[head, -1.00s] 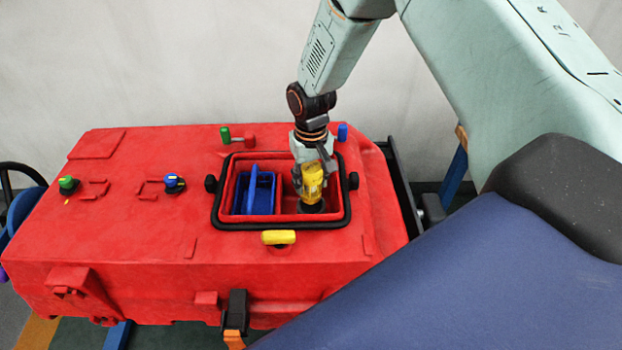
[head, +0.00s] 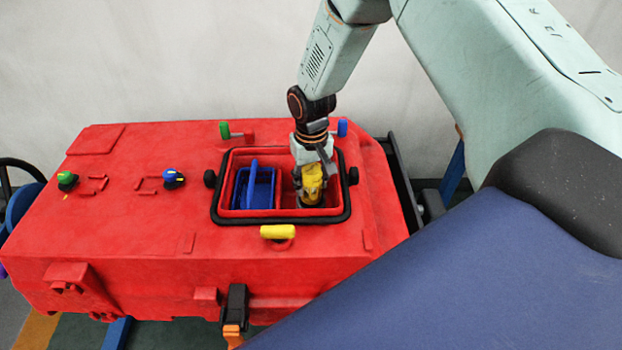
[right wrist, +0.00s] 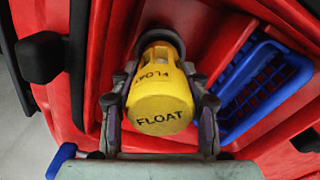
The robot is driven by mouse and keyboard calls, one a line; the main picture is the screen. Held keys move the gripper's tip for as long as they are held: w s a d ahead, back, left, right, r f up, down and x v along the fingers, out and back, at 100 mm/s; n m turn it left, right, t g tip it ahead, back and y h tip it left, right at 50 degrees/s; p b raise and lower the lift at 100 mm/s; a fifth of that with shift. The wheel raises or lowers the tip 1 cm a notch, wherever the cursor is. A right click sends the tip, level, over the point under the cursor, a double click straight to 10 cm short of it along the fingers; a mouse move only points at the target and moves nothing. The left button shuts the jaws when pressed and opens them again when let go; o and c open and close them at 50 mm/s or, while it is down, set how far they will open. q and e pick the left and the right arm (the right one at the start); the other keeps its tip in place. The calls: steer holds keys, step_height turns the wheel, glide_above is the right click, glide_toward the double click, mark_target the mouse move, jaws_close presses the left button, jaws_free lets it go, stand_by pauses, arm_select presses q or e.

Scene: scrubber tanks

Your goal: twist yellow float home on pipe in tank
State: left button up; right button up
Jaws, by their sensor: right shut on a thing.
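The yellow float (head: 312,187), a cylinder marked FLOAT, is in the right part of the opening in the red tank (head: 130,220). My right gripper (head: 312,180) points down into the opening and is shut on the float. In the right wrist view the float (right wrist: 160,105) sits between the two fingers, its labelled end toward the camera. The pipe is hidden under the float, so I cannot tell how the float sits on it. My left gripper is not in view.
A blue basket (head: 254,190) stands in the left part of the opening, close to the float. A black rim (head: 285,225) surrounds the opening. Yellow (head: 277,231), green (head: 225,130) and blue (head: 342,128) handles stand around it.

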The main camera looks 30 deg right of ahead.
steer(key=shift+f, duration=0.35)
steer(key=shift+f, duration=0.45)
steer(key=shift+f, duration=0.1)
stand_by(0.5)
steer(key=shift+m+p, duration=0.6)
steer(key=shift+m, duration=0.7)
